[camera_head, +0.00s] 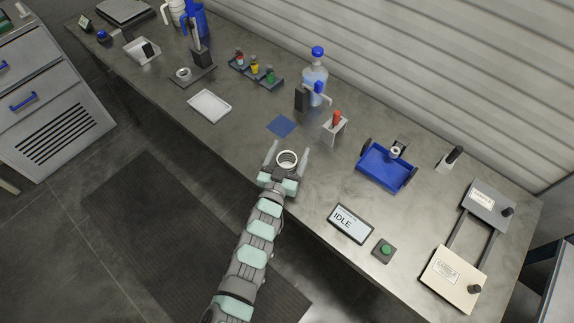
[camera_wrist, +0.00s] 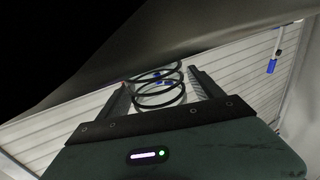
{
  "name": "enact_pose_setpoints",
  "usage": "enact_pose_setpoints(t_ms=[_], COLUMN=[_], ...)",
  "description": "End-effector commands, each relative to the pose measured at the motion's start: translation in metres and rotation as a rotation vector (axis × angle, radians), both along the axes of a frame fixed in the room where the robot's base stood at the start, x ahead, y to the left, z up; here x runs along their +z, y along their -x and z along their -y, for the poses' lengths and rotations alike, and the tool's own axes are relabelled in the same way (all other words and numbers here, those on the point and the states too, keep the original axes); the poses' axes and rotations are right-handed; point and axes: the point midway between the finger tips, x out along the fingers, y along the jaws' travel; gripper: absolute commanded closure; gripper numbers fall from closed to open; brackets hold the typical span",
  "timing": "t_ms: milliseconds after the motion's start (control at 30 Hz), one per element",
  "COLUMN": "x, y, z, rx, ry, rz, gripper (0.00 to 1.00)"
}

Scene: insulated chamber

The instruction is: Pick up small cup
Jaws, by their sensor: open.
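My gripper (camera_head: 289,152) is open at the front edge of the table, its two fingers pointing toward the back. Between the fingers is a pale round ring-shaped thing (camera_head: 287,159), seen from above; it may be a small cup, but I cannot tell. In the wrist view, several dark thin rings (camera_wrist: 158,92) show between the open fingers (camera_wrist: 163,85), with the background visible through them. Whether the fingers touch it is unclear. A small white cup-like thing (camera_head: 396,150) stands at the blue tray's back edge. Another small round white thing (camera_head: 183,73) sits on a dark base at the left.
The blue tray (camera_head: 385,173), a stand with a red-topped item (camera_head: 335,124) and a blue-capped bottle (camera_head: 314,86) stand beyond my gripper. An IDLE display (camera_head: 350,224) and a green button (camera_head: 385,250) are at right. A blue square (camera_head: 282,126) lies just behind the fingers.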

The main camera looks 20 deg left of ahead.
Motion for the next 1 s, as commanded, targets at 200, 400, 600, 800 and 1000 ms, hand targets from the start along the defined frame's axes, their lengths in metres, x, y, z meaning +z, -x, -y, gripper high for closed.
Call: enact_pose_setpoints(t_ms=[200,400,600,800,1000], x=[-0.0003,-0.0003,-0.0003,-0.0004,-0.0003], y=[0.0003,0.0004,0.0005,0.0006,0.0005], z=[0.0001,0.0001,0.0001,0.0001,0.0002], rx=[0.000,0.000,0.000,0.000,0.000], ry=[0.000,0.000,0.000,0.000,0.000], rz=[0.000,0.000,0.000,0.000,0.000], gripper=[0.27,0.44,0.60,0.77,0.90])
